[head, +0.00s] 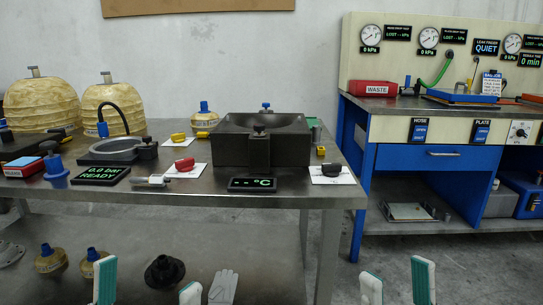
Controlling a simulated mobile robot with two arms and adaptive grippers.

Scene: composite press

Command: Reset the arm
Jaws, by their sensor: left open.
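My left gripper (147,285) is at the bottom edge of the head view, left of centre, in front of the metal table. Its two white fingers with teal pads stand wide apart with nothing between them. My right gripper (397,283) is at the bottom edge, right of centre, over the floor gap. Its fingers also stand apart, less widely, with nothing between them. Only the fingertips show; the rest of both arms is out of view.
The metal table (215,192) carries a dark press block (230,147), a round plate fixture (105,152) and yellow domes (112,104). Its lower shelf holds gloves (223,288) and fittings. A blue workbench (405,158) with gauges stands at right. Bare floor lies between them.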

